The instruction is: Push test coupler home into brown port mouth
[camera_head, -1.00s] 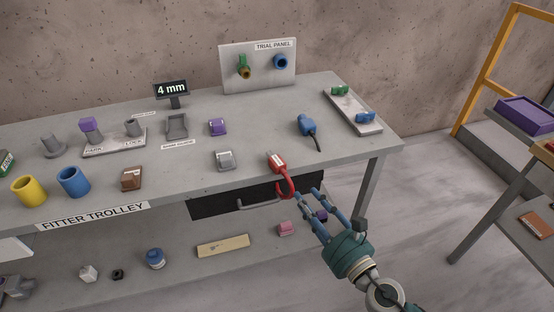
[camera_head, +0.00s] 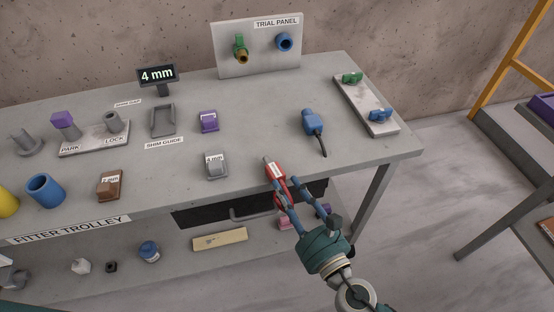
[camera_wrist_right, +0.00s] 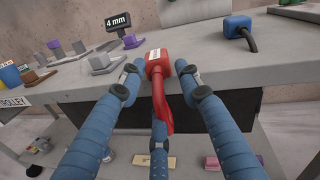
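A blue coupler (camera_head: 312,124) with a dark cable lies farther back to the right. No readable label tells which is the test coupler. The trial panel (camera_head: 225,62) carries a brown port mouth (camera_head: 241,56) with a green lever above it. My right gripper (camera_head: 302,192) is open, its fingers spread around the red coupler's tail end. Contact cannot be told. My left gripper is not in view.
A blue port (camera_head: 284,42) sits right of the brown one. A grey tray (camera_head: 369,118) with green and blue pieces lies at the right edge. A 4 mm display (camera_head: 157,75), shim guide (camera_head: 163,122) and several blocks stand left. The bench before the panel is mostly clear.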

